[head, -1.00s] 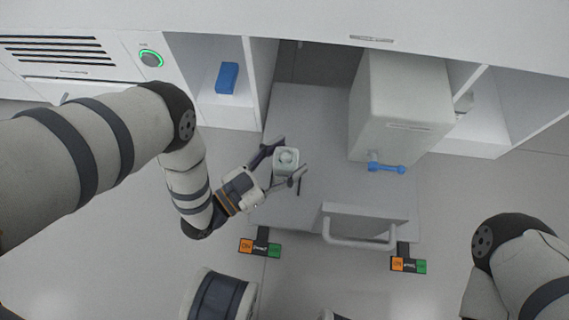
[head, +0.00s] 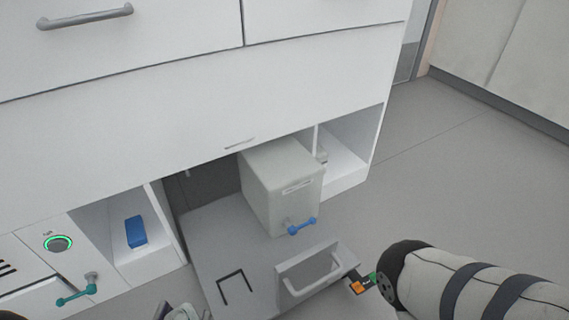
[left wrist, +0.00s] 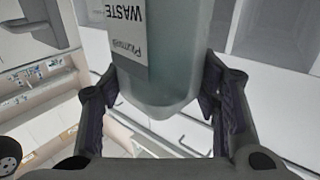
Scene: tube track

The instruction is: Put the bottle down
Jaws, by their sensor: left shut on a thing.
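A pale grey-green bottle (left wrist: 165,85) with a white label reading "WASTE" fills the middle of the left wrist view, seen close up. My left gripper (left wrist: 157,100) has its dark fingers on both sides of the bottle and is shut on it. In the head view, only a small part of my left gripper (head: 178,313) shows at the bottom edge, and the bottle cannot be made out clearly there. A black bracket outline (head: 236,287) marks a bare spot on the grey pull-out shelf (head: 215,240).
A grey-white box (head: 280,180) with a blue handle (head: 302,226) stands on the shelf. An upright front panel with a grab handle (head: 312,277) closes the shelf's near side. A blue block (head: 135,231) sits in the left cubby. Open floor lies to the right.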

